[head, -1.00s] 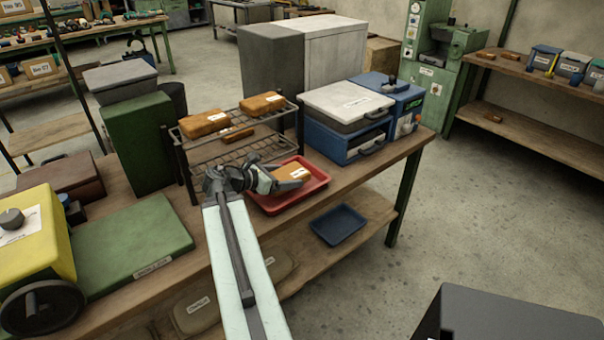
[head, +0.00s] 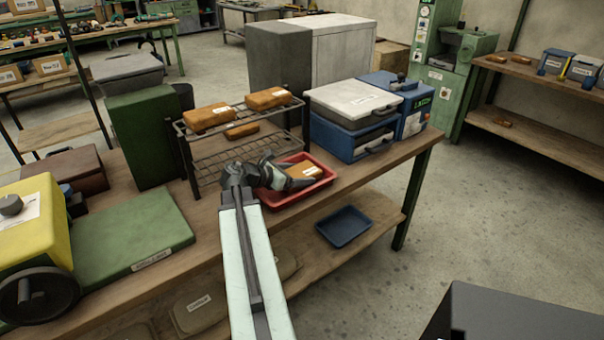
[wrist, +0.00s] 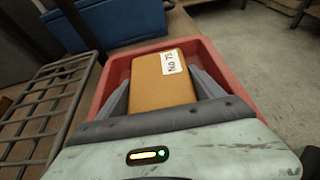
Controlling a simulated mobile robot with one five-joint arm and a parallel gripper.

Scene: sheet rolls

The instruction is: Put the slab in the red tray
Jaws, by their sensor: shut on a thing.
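The orange-tan slab (head: 303,171) with a white label is between the jaws of my gripper (head: 298,180). In the wrist view the slab (wrist: 160,82) has a grey finger on each side, and my gripper (wrist: 164,92) is shut on it. The red tray (head: 327,181) stands on the bench, and the slab is within its outline. The tray's rim (wrist: 108,75) surrounds the slab in the wrist view. I cannot tell whether the slab touches the tray floor, as the gripper hides part of it.
A wire rack (head: 216,168) stands left of the tray, with orange blocks (head: 208,117) on its shelves. A blue case with a grey lid (head: 350,105) stands behind right. A blue tray (head: 344,227) lies on the lower shelf. Bare bench lies right of the red tray.

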